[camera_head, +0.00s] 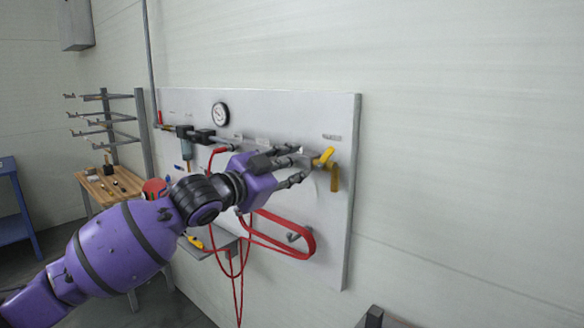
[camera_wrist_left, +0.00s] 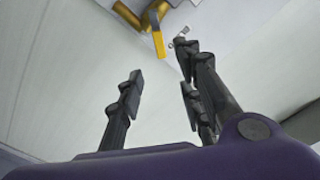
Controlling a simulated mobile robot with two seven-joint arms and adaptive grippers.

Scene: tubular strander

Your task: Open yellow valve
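The yellow valve (camera_head: 334,178) sits near the right edge of the grey wall panel, with its yellow handle (camera_head: 325,157) at the upper left. In the left wrist view the yellow handle (camera_wrist_left: 158,42) shows at the top, beyond the fingertips. My left gripper (camera_head: 301,164) is just left of the valve, with its fingers pointing toward it. In the left wrist view the left gripper's fingers (camera_wrist_left: 161,77) are spread with nothing between them. No contact with the handle is visible. My right gripper is not in view.
The panel (camera_head: 335,220) carries a round gauge (camera_head: 220,114), pipe fittings (camera_head: 200,137) and a coiled red hose (camera_head: 285,246) below my gripper. A wooden workbench (camera_head: 105,186) and a blue table (camera_head: 12,200) stand at the left. The wall right of the panel is bare.

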